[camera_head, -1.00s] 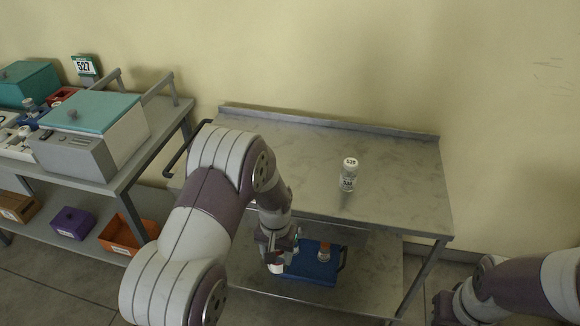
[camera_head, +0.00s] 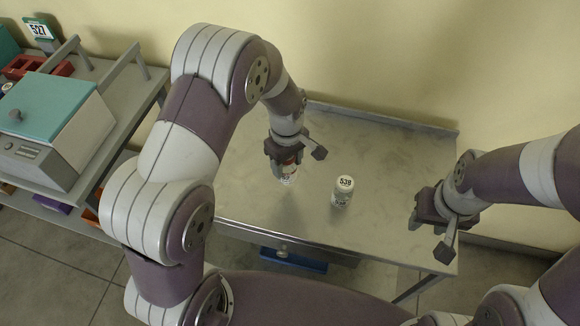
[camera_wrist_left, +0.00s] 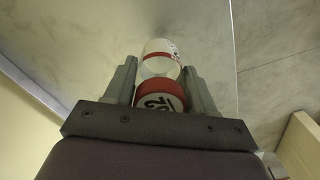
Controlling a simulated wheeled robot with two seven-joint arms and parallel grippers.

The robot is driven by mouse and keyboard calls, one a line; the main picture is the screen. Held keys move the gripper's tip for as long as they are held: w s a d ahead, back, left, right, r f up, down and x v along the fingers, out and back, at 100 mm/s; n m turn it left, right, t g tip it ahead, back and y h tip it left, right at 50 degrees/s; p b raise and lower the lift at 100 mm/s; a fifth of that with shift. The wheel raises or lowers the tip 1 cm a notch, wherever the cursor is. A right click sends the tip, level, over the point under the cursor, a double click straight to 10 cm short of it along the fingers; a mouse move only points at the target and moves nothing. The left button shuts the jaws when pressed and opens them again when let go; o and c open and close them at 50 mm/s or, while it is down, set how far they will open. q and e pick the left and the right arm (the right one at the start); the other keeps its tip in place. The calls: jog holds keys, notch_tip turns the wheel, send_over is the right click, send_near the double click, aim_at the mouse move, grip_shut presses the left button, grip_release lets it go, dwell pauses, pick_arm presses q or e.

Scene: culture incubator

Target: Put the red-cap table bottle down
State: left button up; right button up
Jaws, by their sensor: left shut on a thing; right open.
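My left gripper (camera_head: 287,161) is shut on the red-cap bottle (camera_head: 288,179), over the left part of the metal table top (camera_head: 390,215). In the left wrist view the red cap (camera_wrist_left: 160,102) with a printed number sits between the fingers, and the clear and white body with a red band extends beyond it. The bottle looks roughly upright. I cannot tell whether its base touches the table. My right gripper (camera_head: 432,222) is open and empty, over the right part of the table.
A white-capped bottle (camera_head: 342,191) labelled 538 stands on the table, right of the held bottle. A blue tray (camera_head: 293,261) is on the shelf below. A side bench with a teal-lidded device (camera_head: 50,105) stands at left. Bare table surrounds the standing bottle.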

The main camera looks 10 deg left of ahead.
aim_at(286, 176)
pick_arm(q)
jog(key=f, duration=0.5)
jog(key=shift+w+a+f+p, duration=0.1)
jog(key=shift+a+f+p, duration=0.1)
jog(key=shift+f+p, duration=0.1)
jog(key=shift+f, duration=0.3)
jog(key=shift+r, duration=0.1)
jog(key=o, duration=0.9)
jog(key=shift+c, duration=0.2)
jog(key=shift+o, duration=1)
jog(key=shift+f, duration=0.2)
jog(key=shift+r, duration=0.15)
